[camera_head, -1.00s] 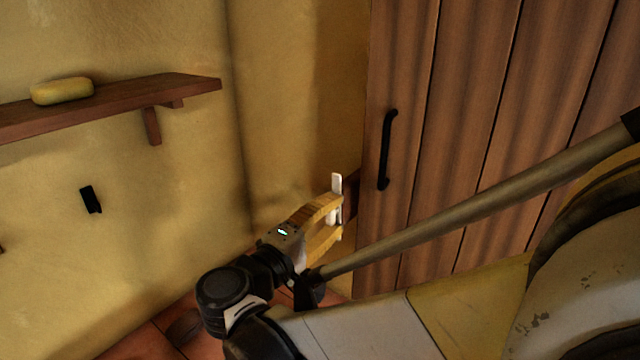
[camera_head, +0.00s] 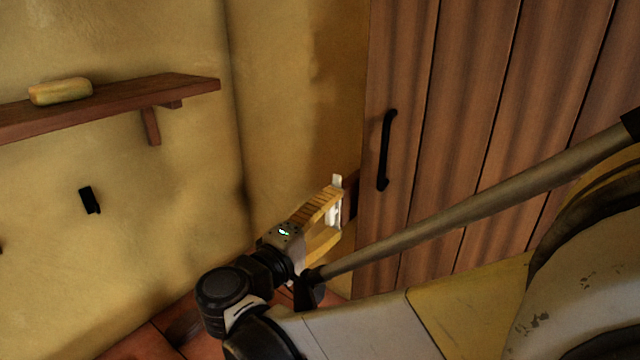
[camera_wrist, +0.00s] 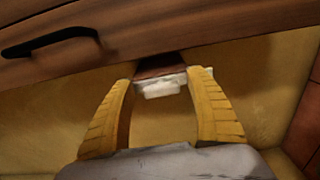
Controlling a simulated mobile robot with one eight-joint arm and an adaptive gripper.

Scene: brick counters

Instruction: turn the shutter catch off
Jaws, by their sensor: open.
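The shutter catch is a white piece (camera_head: 336,200) at the edge of the plank door, near the wall corner. In the wrist view the white catch (camera_wrist: 162,86) sits on a dark brown block, between and just beyond my fingertips. My gripper (camera_head: 333,212) has yellow ribbed fingers and is at the catch. In the wrist view my gripper (camera_wrist: 163,82) is open, one finger on each side of the catch. The right fingertip is very close to the catch's right end; I cannot tell whether they touch. The fingers partly hide the catch in the head view.
The brown plank door (camera_head: 470,120) carries a black handle (camera_head: 386,150), which also shows in the wrist view (camera_wrist: 50,40). A wooden shelf (camera_head: 150,95) with a yellow loaf-like object (camera_head: 60,92) is at left. A small black fixture (camera_head: 90,200) is on the wall.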

